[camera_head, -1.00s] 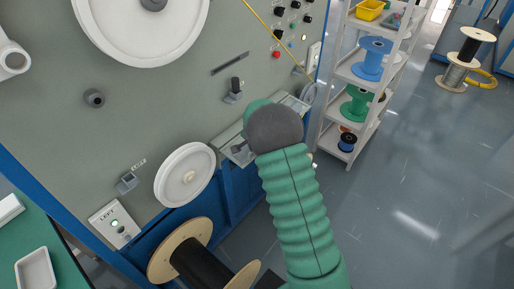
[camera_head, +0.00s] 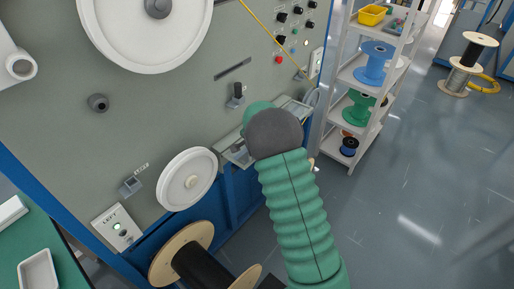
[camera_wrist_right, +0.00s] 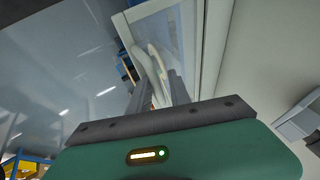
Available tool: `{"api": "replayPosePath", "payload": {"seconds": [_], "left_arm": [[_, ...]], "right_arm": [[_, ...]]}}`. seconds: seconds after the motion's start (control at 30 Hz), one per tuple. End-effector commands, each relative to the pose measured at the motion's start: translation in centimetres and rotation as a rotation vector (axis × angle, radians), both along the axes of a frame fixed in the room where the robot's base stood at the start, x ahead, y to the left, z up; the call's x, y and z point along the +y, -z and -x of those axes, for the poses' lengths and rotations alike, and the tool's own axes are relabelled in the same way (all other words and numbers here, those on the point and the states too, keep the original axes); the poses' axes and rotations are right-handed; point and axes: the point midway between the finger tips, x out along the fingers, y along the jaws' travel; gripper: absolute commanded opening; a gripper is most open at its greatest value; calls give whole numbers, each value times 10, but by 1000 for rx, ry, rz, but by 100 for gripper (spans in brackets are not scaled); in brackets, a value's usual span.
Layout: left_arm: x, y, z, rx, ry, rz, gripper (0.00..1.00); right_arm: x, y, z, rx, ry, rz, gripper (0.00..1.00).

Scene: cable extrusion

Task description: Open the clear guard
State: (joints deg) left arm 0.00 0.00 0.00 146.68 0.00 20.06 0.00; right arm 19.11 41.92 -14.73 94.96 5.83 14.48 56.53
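The clear guard (camera_wrist_right: 182,35) shows in the right wrist view as a see-through panel in a pale frame at the top. A curved white handle (camera_wrist_right: 155,62) stands out from it. My right gripper (camera_wrist_right: 161,82) has its two dark fingers apart, one on each side of the handle's near end. I cannot tell whether they touch it. In the head view, my right arm's green sleeve and grey rounded wrist hide the gripper and most of the guard. Part of a pale frame (camera_head: 297,112) shows just right of the wrist. My left gripper is not in view.
The grey machine panel (camera_head: 150,110) carries a large white wheel (camera_head: 110,40), a smaller white wheel (camera_head: 187,180) and knobs. A shelf rack with spools (camera_head: 375,65) stands close to the right of my arm. A wooden-flanged spool (camera_head: 185,250) is below.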

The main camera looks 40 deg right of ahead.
Motion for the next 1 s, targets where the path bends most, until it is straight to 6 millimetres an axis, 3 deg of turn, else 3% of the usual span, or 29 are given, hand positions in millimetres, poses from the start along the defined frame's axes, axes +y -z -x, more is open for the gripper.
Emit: {"api": "replayPosePath", "payload": {"seconds": [0.3, 0.43, 0.8, 1.0], "left_arm": [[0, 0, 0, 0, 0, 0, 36], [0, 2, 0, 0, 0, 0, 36], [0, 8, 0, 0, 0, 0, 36], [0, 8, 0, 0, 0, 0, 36]], "right_arm": [[0, -1, 3, 3, 2, -1, 32], [4, -12, 7, 2, 2, 0, 32], [42, -102, 42, 1, -2, -1, 32], [55, -135, 56, 2, -1, -2, 32]]}}
